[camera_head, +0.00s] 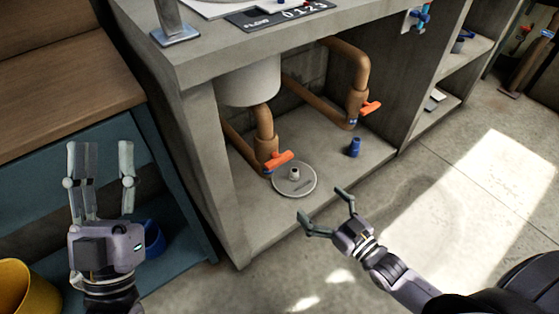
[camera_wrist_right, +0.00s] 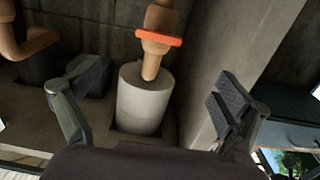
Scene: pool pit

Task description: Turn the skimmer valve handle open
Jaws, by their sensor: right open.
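Two brown pipes under the counter each carry a valve with an orange handle. The nearer handle (camera_head: 280,159) sits below the white cylinder (camera_head: 250,82) and lies crosswise to its upright pipe (camera_head: 265,125). In the right wrist view this handle (camera_wrist_right: 158,38) appears beyond the white cylinder (camera_wrist_right: 143,100). The farther handle (camera_head: 371,107) is on the right pipe (camera_head: 358,75). I cannot tell by label which one is the skimmer valve. My right gripper (camera_head: 320,202) is open and empty, in front of the cabinet, apart from both handles. My left gripper (camera_head: 100,155) is open and empty at the left.
A round grey lid (camera_head: 294,180) and a small blue piece (camera_head: 354,147) lie on the cabinet floor. The concrete side wall (camera_head: 207,150) and counter edge (camera_head: 240,45) bound the opening. A yellow bucket (camera_head: 20,288) stands lower left. The floor to the right is clear.

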